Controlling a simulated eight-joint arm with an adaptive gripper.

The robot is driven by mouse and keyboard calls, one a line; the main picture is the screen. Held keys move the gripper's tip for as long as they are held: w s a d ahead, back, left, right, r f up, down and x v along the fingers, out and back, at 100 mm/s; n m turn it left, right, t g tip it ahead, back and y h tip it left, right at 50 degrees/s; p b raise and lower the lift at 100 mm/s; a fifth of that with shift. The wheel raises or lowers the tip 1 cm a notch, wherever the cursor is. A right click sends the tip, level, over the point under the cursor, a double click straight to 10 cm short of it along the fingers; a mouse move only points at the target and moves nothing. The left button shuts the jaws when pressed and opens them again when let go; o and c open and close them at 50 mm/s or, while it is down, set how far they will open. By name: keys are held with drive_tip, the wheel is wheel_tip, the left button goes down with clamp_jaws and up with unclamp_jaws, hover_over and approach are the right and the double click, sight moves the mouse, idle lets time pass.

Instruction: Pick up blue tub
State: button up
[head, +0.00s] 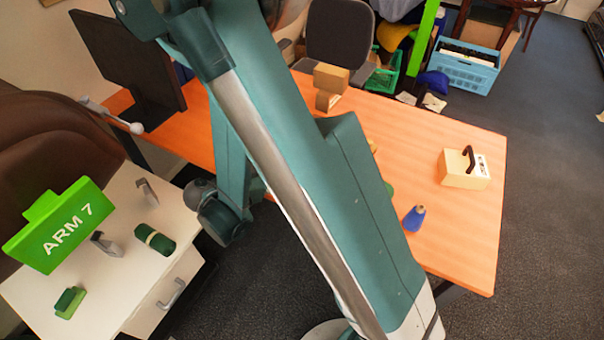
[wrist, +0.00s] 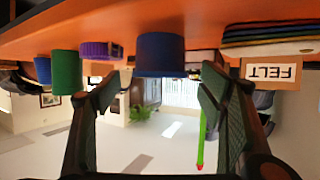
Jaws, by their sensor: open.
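The wrist view is upside down, with the orange table at its top. A dark blue cylindrical tub (wrist: 160,55) stands on the table near the middle of the wrist view. My gripper (wrist: 158,88) is open and empty, with one dark finger on each side of the picture. The tub shows ahead, in line with the gap between the fingers; I cannot tell that either finger touches it. In the head view my teal arm crosses the table, and neither the gripper nor this tub can be made out.
Beside the tub are a purple ring-like item (wrist: 100,50), a green cylinder (wrist: 66,72) and a blue item (wrist: 42,70). A FELT box (wrist: 270,70) is on the other side. The orange table (head: 455,125) bears a cream box (head: 464,170) and a blue tapered item (head: 414,218).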

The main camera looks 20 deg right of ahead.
drive_tip(key=shift+d, duration=0.1)
drive_tip(key=shift+b+x, duration=0.9)
drive_tip(key=shift+x, duration=1.6)
drive_tip(key=c, duration=1)
